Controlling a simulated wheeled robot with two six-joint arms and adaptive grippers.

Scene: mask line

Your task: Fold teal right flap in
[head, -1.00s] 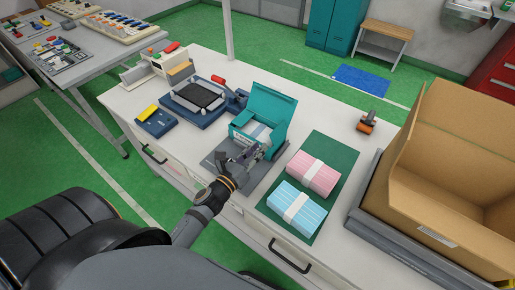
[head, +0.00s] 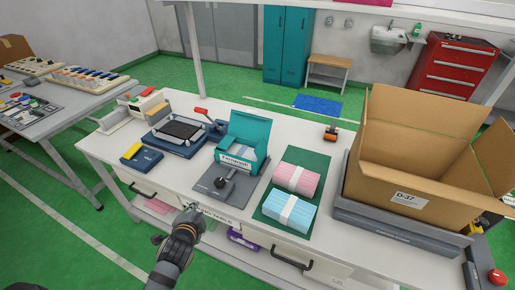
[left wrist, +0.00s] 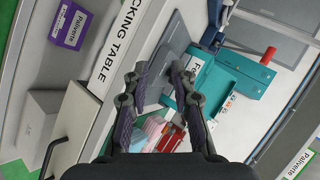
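The teal carton (head: 248,145) stands on a grey fixture plate (head: 211,186) with its lid raised at the back. My left gripper (head: 190,212) is at the table's front edge, apart from the carton and nearer to me. In the left wrist view my left gripper (left wrist: 160,70) has its fingers parted with nothing between them, and the carton (left wrist: 215,90) shows beyond. My right gripper is not in view.
Pink (head: 296,179) and blue (head: 290,211) banded packs lie on a green mat (head: 309,160) right of the carton. A cardboard box (head: 405,185) stands at the right. A blue device (head: 178,132) and a yellow-topped block (head: 140,155) are left.

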